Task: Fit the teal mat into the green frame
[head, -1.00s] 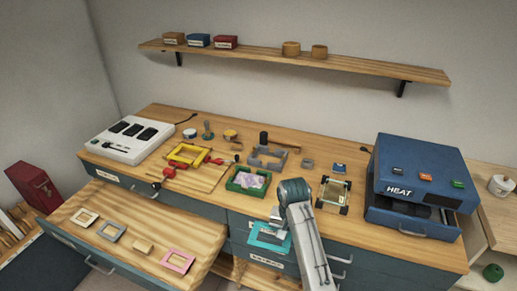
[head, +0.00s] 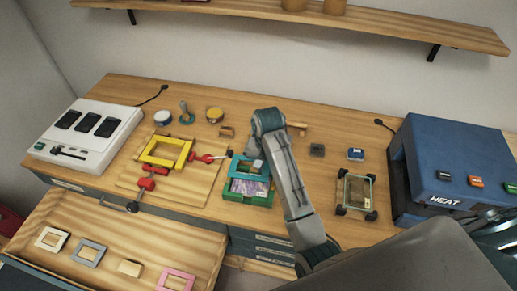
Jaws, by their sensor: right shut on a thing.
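The teal mat (head: 235,167) is a rectangular, open-centred piece. My right gripper (head: 257,167) is shut on it near its right side. The green frame (head: 234,196) lies on the bench with a purple-patterned picture (head: 250,188) inside. The mat is over the far part of the frame and seems apart from it, though its exact height is hard to tell. My right arm hides part of the area right of the frame. My left gripper is not in view.
A yellow frame (head: 147,157) with red clamps (head: 147,184) lies to the left. A glass-topped stand (head: 355,190) and blue heat press (head: 462,150) are to the right. An open drawer (head: 130,232) holds several small frames.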

